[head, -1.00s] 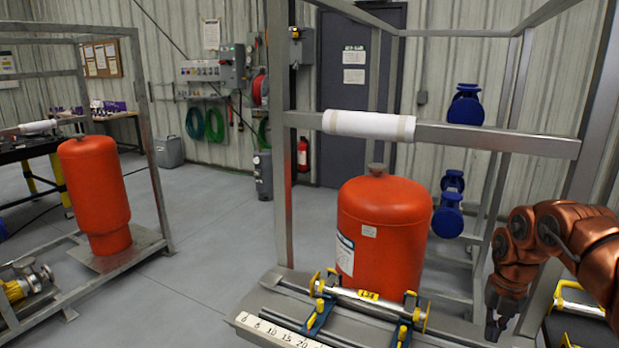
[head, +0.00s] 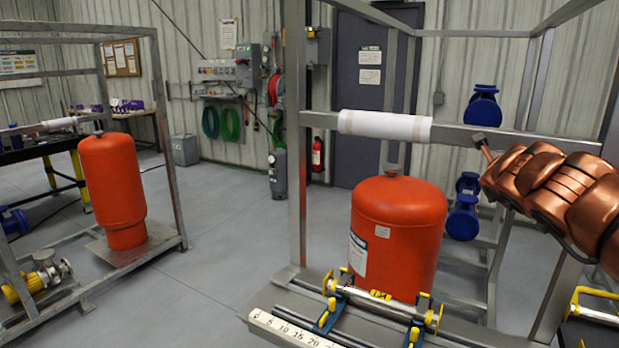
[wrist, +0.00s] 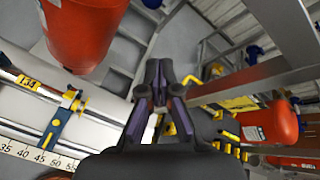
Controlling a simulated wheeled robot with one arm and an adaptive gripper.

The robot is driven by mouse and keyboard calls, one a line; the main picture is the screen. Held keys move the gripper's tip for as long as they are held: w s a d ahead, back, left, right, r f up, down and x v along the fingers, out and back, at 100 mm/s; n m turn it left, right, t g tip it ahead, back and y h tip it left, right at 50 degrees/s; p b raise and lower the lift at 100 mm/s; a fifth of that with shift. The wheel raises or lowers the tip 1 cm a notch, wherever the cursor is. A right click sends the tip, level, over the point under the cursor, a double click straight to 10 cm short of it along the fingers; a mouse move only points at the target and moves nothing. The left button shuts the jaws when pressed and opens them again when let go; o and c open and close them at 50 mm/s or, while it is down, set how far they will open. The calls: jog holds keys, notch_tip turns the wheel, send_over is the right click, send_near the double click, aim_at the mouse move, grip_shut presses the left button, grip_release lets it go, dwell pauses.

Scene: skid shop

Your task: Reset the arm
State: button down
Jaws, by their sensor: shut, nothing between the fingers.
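My gripper (wrist: 159,66) shows in the wrist view with its two dark fingers close together. It is shut and nothing shows between the fingertips. Floor and frame bars lie beyond the fingertips. In the head view my copper arm reaches in from the right edge, in front of the steel frame's right side. I cannot clearly make out the gripper's fingers there.
A red tank (head: 392,243) stands inside the steel frame (head: 298,150), behind a yellow-and-blue clamp bar (head: 380,297) and a ruler (head: 285,330). A white wrapped roll (head: 384,126) is on the crossbar. Open floor (head: 215,245) lies to the left.

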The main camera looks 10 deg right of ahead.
jog(key=w+a+r+n+t+y, duration=0.2)
jog(key=a+r+n+t+y, duration=0.15)
jog(key=a+r+n, duration=0.55)
jog(key=w+a+r+n+t+y, duration=0.2)
jog(key=a+r+n+t, duration=0.25)
jog(key=a, duration=0.75)
jog(key=s+a+f+n+g+y, duration=0.2)
jog(key=a+f+n+y, duration=0.15)
jog(key=a+n, duration=0.4)
jog(key=s+a+f+n+g+y, duration=0.15)
jog(key=a+n+y, duration=0.3)
jog(key=a, duration=0.65)
jog(key=s+a+f+n+g, duration=0.4)
jog(key=s+f, duration=0.3)
jog(key=f, duration=0.3)
jog(key=s+a+f+n+g, duration=0.4)
jog(key=s+f, duration=0.4)
jog(key=f, duration=0.2)
jog(key=s+d+f+n+g+h, duration=0.1)
jog(key=s+d+f+g, duration=0.3)
jog(key=s, duration=0.6)
jog(key=s+d+f+n+g+h, duration=0.1)
jog(key=s+d+f+g+h, duration=0.3)
jog(key=s+d+f, duration=0.4)
jog(key=s+f, duration=0.1)
jog(key=s, duration=0.2)
jog(key=shift+s+n, duration=0.25)
jog(key=shift+n, duration=0.1)
